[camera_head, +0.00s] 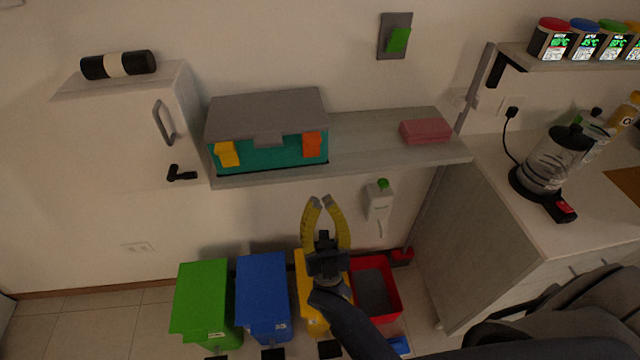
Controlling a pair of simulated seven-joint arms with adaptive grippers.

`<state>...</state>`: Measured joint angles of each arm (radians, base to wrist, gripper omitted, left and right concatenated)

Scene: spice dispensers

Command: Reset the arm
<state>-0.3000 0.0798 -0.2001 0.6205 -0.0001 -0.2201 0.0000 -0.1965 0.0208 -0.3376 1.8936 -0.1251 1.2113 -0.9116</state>
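My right gripper (322,202) is in the middle of the view, with its arm coming up from the lower right. Its two yellow fingers bow outward and curve in toward each other, with a narrow gap between the tips. I see nothing held between them. It appears in front of the wall, below the grey shelf (385,160) and above the bins in the picture. It covers part of the yellow bin (307,290). My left gripper and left arm are not in view.
A teal toolbox (265,155) and a pink block (426,131) sit on the shelf. Green (200,300) and blue (263,300) bins and a red box (386,290) stand below. A counter (545,235) with a glass jug (550,165) is right. Spice dispensers (550,40) line the upper-right shelf.

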